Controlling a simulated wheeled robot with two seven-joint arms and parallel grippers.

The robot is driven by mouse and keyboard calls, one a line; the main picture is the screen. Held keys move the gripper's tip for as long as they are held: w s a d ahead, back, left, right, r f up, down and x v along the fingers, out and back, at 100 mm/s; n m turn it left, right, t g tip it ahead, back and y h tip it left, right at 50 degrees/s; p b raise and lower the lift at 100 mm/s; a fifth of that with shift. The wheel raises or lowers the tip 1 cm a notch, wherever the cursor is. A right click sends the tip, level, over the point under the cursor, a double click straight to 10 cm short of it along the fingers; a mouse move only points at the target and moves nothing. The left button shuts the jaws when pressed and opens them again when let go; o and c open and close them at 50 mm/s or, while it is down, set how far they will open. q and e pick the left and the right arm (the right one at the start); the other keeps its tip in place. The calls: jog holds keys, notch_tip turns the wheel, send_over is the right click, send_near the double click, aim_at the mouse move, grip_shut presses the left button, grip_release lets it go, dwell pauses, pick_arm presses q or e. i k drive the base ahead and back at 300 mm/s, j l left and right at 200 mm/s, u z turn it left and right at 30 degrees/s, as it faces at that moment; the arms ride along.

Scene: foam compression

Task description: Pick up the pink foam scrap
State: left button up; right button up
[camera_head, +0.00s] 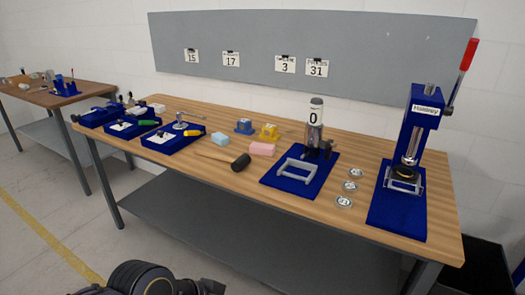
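The pink foam scrap (262,149) is a small block lying on the wooden workbench (340,215), near the middle of its top. The head of a black mallet (240,162) lies just in front and to the left of it. Nothing holds the scrap. A dark rounded part of my own arm shows at the bottom edge of the view, well in front of the bench. Neither of my grippers' fingers can be made out.
A light blue block (220,138) lies left of the scrap, with blue (244,127) and yellow (269,132) pieces behind. Blue trays (172,144) with tools stand left. A blue mat (316,182) with a grey frame and a press (418,125) stand right.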

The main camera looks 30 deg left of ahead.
aim_at(264, 149)
jog(key=i+j+u, duration=0.15)
jog(key=i+j, duration=0.3)
jog(key=j, duration=0.4)
jog(key=i+j+u, duration=0.15)
jog(key=i+j, duration=0.35)
jog(key=j, duration=0.35)
jog(key=i+j+u, duration=0.15)
jog(key=i+j, duration=0.35)
jog(key=j, duration=0.25)
jog(key=i+j+u, duration=0.15)
jog(key=i+j, duration=0.4)
jog(key=j, duration=0.15)
